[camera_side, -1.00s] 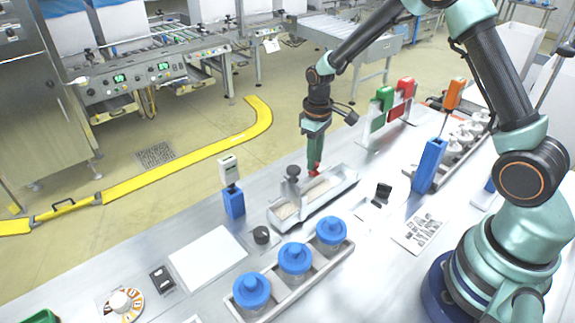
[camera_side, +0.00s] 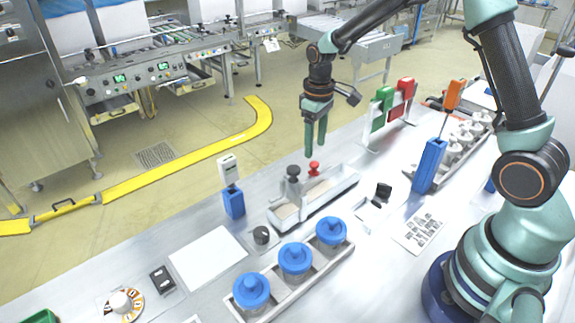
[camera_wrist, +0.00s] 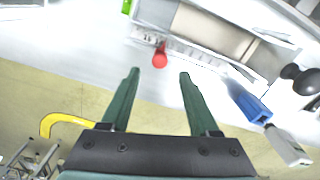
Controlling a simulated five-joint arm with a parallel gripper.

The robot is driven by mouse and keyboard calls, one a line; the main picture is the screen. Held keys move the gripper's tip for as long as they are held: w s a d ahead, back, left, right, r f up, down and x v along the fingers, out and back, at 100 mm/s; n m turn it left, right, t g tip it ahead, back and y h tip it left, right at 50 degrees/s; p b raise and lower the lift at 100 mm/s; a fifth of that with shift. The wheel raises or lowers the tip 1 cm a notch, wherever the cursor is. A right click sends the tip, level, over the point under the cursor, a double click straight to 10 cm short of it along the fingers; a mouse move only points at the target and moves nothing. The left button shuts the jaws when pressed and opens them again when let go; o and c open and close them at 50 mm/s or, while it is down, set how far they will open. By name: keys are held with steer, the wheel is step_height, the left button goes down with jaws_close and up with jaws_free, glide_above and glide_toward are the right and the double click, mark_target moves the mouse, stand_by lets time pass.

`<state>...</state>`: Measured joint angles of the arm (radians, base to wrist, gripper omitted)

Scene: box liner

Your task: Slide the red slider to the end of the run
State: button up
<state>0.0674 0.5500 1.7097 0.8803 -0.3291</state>
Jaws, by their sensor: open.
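The red slider (camera_side: 314,169) is a small red knob on the near-white trough (camera_side: 340,190), the run, close to the trough's grey knob (camera_side: 292,182). My gripper (camera_side: 315,150) is above the red slider, apart from it, with its two green fingers open and nothing between them. In the wrist view the red slider (camera_wrist: 160,56) shows just beyond and between the fingertips of my gripper (camera_wrist: 159,73). It sits at the edge of the trough (camera_wrist: 180,45). The slider's lower part is hidden.
A blue holder (camera_side: 234,204) with a white device stands left of the trough. A rack of blue-lidded jars (camera_side: 295,259) lies in front. Green and red panels (camera_side: 383,98) stand behind at right, and a tall blue holder (camera_side: 429,165) further right. A white sheet (camera_side: 207,256) lies at left.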

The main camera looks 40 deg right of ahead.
mark_target(314, 163)
step_height(314, 163, up, 8)
steer(key=shift+f, duration=0.25)
steer(key=s+a+r+m+t, duration=0.1)
steer(key=s+r, duration=0.3)
steer(key=s, duration=0.4)
steer(key=s+a+r+m+t, duration=0.2)
steer(key=s+r+t, duration=0.2)
steer(key=s, duration=0.3)
steer(key=shift+s+r+t, duration=0.3)
steer(key=shift+s+r, duration=0.1)
steer(key=shift+r, duration=0.15)
